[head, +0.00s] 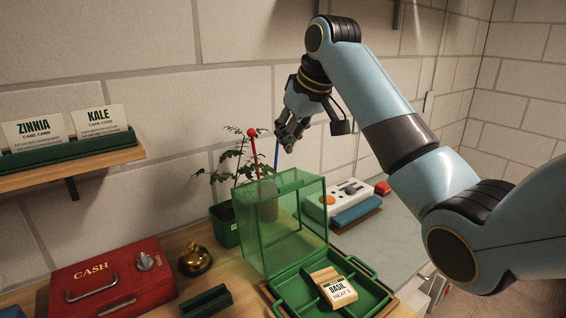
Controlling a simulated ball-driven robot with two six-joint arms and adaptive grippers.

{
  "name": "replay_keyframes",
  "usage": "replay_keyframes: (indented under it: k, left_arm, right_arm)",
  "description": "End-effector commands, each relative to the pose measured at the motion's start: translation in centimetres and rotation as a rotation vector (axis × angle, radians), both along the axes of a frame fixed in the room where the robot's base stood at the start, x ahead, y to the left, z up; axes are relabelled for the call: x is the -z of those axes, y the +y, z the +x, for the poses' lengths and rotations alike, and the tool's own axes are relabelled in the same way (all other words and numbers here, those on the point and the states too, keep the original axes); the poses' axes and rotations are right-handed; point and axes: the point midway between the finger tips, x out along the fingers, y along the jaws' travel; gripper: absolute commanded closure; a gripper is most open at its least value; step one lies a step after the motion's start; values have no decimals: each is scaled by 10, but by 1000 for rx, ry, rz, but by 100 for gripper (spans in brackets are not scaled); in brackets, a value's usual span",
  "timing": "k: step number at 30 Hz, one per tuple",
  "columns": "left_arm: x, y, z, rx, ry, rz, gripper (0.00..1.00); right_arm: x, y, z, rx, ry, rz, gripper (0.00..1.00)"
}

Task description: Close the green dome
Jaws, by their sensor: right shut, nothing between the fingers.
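The green dome (308,212) is a see-through green box-shaped cover. It stands raised and open at the back of a green tray (366,292). The tray has compartments, and a packet labelled Basil (338,291) lies in it. My right gripper (287,143) is shut and empty. In the head view it appears above the dome's top edge, near the wall; I cannot tell how far behind the dome it is. It does not appear to touch the dome. My left gripper is not in view.
A potted plant (226,228) with a red-tipped stick stands behind the dome. A white device with knobs (345,193) sits to the right. A red cash box (112,284), gold bell (195,260) and small dark green holder (206,301) are left. A card shelf (70,165) hangs on the wall.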

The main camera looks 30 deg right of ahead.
Motion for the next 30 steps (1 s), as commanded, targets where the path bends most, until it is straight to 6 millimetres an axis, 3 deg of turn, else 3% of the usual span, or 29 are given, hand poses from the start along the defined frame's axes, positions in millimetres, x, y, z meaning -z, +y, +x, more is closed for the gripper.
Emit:
replay_keyframes:
  k: [17,24,30]
  left_arm:
    - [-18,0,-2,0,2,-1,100]
    - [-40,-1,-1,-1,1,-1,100]
    - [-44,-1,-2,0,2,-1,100]
  right_arm:
    - [87,8,46,-1,3,1,100]
    - [79,2,15,0,3,-1,100]
    - [81,1,5,1,5,-1,100]
